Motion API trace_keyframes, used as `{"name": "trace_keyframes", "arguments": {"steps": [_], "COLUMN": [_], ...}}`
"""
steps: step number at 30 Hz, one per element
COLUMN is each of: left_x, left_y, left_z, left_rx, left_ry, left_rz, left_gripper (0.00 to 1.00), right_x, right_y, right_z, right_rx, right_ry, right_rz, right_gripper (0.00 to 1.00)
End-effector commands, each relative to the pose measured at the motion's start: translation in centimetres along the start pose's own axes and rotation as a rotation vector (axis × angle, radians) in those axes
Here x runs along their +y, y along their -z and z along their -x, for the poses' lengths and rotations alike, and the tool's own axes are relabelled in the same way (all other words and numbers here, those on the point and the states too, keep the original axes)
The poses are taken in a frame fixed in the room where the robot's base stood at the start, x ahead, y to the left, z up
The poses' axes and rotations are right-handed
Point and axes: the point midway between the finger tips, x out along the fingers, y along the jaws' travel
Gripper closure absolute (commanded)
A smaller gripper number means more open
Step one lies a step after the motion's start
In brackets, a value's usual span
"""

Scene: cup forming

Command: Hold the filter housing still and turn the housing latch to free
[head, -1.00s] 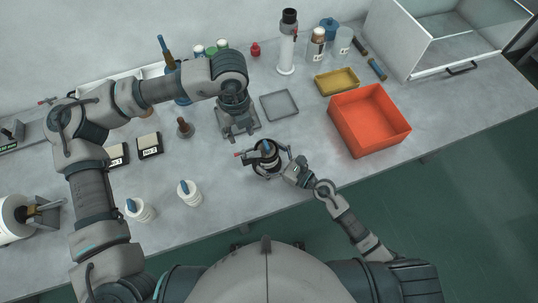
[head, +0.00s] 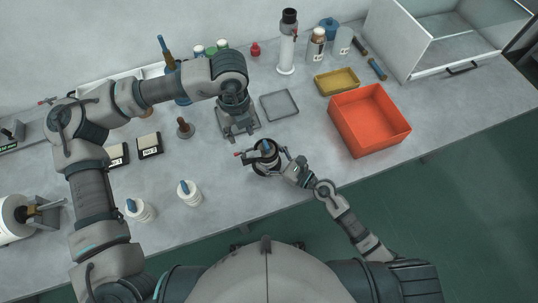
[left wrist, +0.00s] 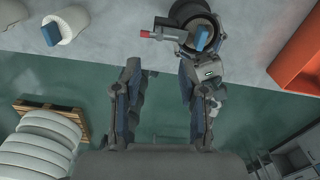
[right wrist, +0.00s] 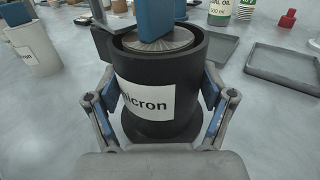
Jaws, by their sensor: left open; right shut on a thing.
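The filter housing (head: 265,166) is a black open cup standing on the bench. In the right wrist view the housing (right wrist: 180,75) carries a white label reading "icron", with a pleated filter and blue handle inside. My right gripper (right wrist: 158,92) is shut around its sides. The housing latch (head: 243,154) is a grey lever with a red tip, sticking out to the left at the rim; its red tip also shows in the left wrist view (left wrist: 145,34). My left gripper (head: 240,130) is open and empty, behind and left of the housing, apart from the latch.
Two white cartridges with blue handles (head: 188,192) stand to the left. A flat grey tray (head: 279,105) lies behind right, and an orange bin (head: 369,150) stands right.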

Motion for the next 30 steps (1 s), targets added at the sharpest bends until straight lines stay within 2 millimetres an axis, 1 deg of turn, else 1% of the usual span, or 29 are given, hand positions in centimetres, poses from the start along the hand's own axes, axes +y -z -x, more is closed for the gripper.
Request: {"name": "trace_keyframes", "arguments": {"steps": [10, 13, 15, 21, 24, 27, 30], "left_x": [0.0, 0.0, 0.0, 0.4, 0.7, 0.8, 0.7], "left_y": [0.0, 0.4, 1.6, 6.8, 8.6, 9.4, 9.3], "left_z": [0.0, -0.2, -0.7, -2.3, -2.7, -3.2, -4.1], "left_rx": [0.000, -0.008, -0.034, -0.164, -0.213, -0.237, -0.242], "left_ry": [0.000, -0.002, -0.007, 0.009, 0.031, 0.044, 0.048], "left_rz": [0.000, -0.016, -0.061, -0.273, -0.348, -0.384, -0.390], "left_gripper": [0.58, 0.83, 1.00, 1.00, 1.00, 1.00, 1.00], "right_x": [0.0, 0.0, 0.0, 0.0, 0.0, 0.0, 0.0], "right_y": [0.0, 0.1, 0.1, 0.1, 0.1, 0.1, 0.1], "right_z": [0.0, 0.0, 0.0, 0.0, 0.0, 0.0, 0.0], "right_rx": [0.001, 0.001, 0.001, 0.001, 0.001, 0.001, 0.001], "right_ry": [0.000, 0.000, 0.000, -0.001, -0.001, 0.000, 0.000], "right_rz": [0.000, 0.000, 0.000, 0.000, 0.000, -0.001, -0.001], "right_gripper": [0.75, 0.75, 0.75, 0.75, 0.75, 0.75, 0.75]}}
